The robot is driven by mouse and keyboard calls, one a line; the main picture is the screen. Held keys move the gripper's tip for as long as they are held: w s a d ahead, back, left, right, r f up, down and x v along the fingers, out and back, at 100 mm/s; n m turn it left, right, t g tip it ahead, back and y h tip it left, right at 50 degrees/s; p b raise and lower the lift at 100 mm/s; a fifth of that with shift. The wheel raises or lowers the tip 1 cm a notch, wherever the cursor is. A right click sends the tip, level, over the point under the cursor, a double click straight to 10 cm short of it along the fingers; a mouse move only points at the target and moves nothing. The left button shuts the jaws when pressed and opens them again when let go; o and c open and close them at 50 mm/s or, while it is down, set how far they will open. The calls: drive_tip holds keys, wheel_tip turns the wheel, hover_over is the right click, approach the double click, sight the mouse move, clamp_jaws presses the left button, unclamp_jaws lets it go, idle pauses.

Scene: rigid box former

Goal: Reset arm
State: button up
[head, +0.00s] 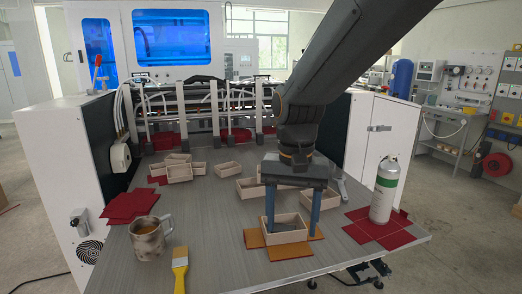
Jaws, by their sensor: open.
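My gripper (293,212) hangs from my arm at the right of the table, pointing down. Its two blue fingers are apart. One finger is at the left side of a small open beige box (277,236) and the other is at its right side. Whether the fingers touch the box walls cannot be told. The box sits on an orange cross-shaped sheet (254,240) near the table's front edge.
Several beige boxes, including one (228,169), stand farther back. Red sheets (128,206), a mug (148,238) and a yellow-handled brush (180,270) lie left. A white-green cylinder (384,190) stands right on a red sheet. The machine (195,118) closes off the back.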

drive_tip(key=s+d+f+n, duration=0.1)
drive_tip(key=s+d+f, duration=0.2)
drive_tip(key=d+f, duration=0.2)
drive_tip(key=s+d+f+n+t, duration=0.1)
drive_tip(key=s+d+f, duration=0.3)
drive_tip(key=d+f, duration=0.2)
drive_tip(key=shift+s+d+f, duration=0.3)
drive_tip(key=shift+d, duration=0.55)
